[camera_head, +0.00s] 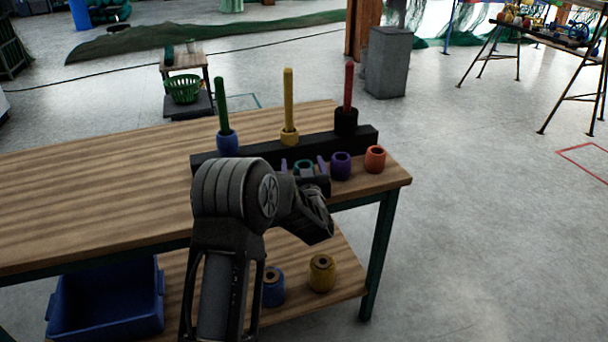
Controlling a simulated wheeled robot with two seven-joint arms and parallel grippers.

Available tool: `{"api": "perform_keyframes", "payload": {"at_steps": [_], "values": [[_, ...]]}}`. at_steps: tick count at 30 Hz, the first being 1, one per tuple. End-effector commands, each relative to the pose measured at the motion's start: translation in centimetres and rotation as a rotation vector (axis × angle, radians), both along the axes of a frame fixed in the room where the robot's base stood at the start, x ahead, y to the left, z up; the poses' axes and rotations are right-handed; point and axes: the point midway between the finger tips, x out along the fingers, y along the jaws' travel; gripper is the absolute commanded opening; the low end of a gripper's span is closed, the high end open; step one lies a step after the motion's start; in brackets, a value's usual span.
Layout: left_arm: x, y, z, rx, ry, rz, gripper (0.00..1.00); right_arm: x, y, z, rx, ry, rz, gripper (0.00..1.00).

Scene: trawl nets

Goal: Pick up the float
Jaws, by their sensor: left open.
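Small ring-shaped floats stand on the wooden table (110,195). A teal float (303,165) sits in front of the black rack (262,152), partly hidden by my left gripper (304,167). The gripper is open, with one finger on each side of the teal float in this view; I cannot tell whether they touch it. A purple float (341,166) and an orange float (375,159) stand to its right.
The lower shelf holds a blue float (273,289), a yellow float (321,273) and a blue bin (105,300). The tall pegs rise behind the gripper. The left of the tabletop is clear. A grey bin (388,62) stands on the floor beyond the table.

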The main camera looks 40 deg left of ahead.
Motion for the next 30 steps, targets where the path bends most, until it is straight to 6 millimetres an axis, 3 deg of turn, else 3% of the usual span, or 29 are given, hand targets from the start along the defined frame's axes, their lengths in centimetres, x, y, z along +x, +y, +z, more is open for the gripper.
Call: {"api": "perform_keyframes", "payload": {"at_steps": [17,30], "values": [[0.01,0.01,-0.01,0.0,0.0,0.0,0.79,0.0,-0.01,0.0,0.0,0.0,0.0,0.73],[-0.01,0.01,-0.01,0.0,0.0,0.0,0.43,0.0,0.0,0.0,0.0,0.0,0.0,0.73]]}}
